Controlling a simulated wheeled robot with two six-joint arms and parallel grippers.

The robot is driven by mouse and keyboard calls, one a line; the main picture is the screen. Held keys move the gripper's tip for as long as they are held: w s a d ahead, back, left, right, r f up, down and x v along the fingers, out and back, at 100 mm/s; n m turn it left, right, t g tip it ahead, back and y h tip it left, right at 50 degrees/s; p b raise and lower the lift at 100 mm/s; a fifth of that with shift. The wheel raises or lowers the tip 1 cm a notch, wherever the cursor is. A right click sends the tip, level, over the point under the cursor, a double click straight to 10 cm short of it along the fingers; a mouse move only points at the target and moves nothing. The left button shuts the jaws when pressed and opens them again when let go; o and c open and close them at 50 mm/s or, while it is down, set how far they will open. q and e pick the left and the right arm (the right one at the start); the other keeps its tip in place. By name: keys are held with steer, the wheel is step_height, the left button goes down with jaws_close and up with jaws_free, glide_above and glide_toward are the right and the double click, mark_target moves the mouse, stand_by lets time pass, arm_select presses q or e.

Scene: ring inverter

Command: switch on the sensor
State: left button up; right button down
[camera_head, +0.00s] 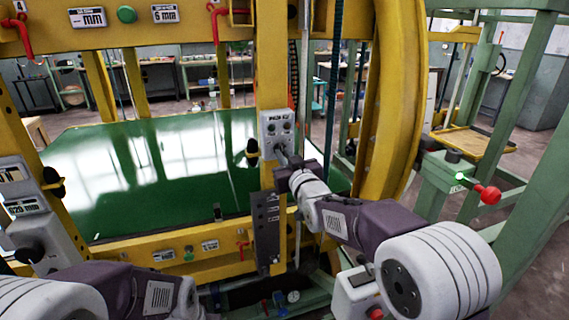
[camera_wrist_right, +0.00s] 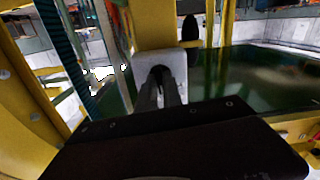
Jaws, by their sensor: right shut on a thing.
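A grey box (camera_head: 277,127) with a label and dark round parts on its face is mounted on the yellow upright; I take it for the sensor. It also shows in the right wrist view (camera_wrist_right: 142,64). My right gripper (camera_head: 283,157) is at the lower part of this box, its fingers shut on a small dark knob (camera_wrist_right: 160,73). The fingers hide most of the knob, and its setting cannot be read. My left arm shows at the lower left in the head view, but its fingertips are not visible.
A dark plate (camera_head: 267,228) hangs below the box on the upright. The yellow ring (camera_head: 396,100) stands close to the right. A green panel (camera_head: 150,170) lies behind. Another grey box with a black knob (camera_head: 30,255) is at left. A red knob (camera_head: 490,195) is at right.

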steer(key=shift+m+b, duration=2.3)
steer(key=shift+m, duration=2.2)
steer(key=c, duration=1.5)
jaws_free()
steer(key=shift+s, duration=0.1)
steer(key=b+v, duration=0.1)
steer(key=v, duration=0.8)
